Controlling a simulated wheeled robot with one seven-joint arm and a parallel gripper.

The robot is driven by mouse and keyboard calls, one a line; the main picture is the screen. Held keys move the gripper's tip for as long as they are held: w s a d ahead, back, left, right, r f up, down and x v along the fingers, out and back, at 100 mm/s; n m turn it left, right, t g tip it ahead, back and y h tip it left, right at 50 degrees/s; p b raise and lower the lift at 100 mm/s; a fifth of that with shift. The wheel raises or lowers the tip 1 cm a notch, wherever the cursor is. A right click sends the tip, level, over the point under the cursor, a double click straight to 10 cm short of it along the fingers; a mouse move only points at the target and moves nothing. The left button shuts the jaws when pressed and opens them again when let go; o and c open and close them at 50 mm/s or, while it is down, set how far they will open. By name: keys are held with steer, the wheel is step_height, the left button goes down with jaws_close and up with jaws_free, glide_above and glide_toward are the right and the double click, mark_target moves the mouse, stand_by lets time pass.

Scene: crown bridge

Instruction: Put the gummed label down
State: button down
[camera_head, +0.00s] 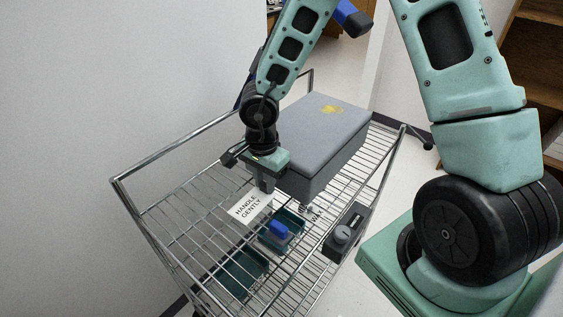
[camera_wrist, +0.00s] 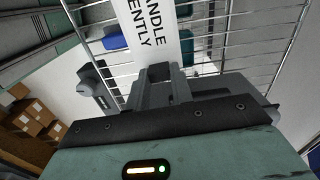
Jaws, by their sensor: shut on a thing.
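The gummed label (camera_head: 250,208) is a white rectangle with the words "HANDLE GENTLY" in black. My gripper (camera_head: 265,186) is shut on one edge of it, over the wire cart (camera_head: 188,193). In the wrist view the label (camera_wrist: 160,32) extends away from the closed fingers (camera_wrist: 163,76), with the wire shelf behind it. I cannot tell how far the label is above the wires. The far end of its text is cut off in the wrist view.
A large grey box (camera_head: 330,125) with a yellow mark fills the back of the cart, beside my gripper. In front are teal trays (camera_head: 243,274), a blue-topped item (camera_head: 278,230) and a dark device with a knob (camera_head: 345,235). A white wall stands left.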

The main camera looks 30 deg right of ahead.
mark_target(266, 215)
steer(key=shift+w+a+f, duration=0.1)
steer(key=shift+a+f, duration=0.05)
steer(key=shift+f, duration=0.2)
steer(key=shift+m, duration=0.3)
step_height(266, 215, down, 9)
steer(key=shift+f+b, duration=0.1)
steer(key=shift+b, duration=1.15)
steer(key=shift+f, duration=0.15)
steer(key=c, duration=1.2)
jaws_free()
steer(key=shift+c, duration=0.2)
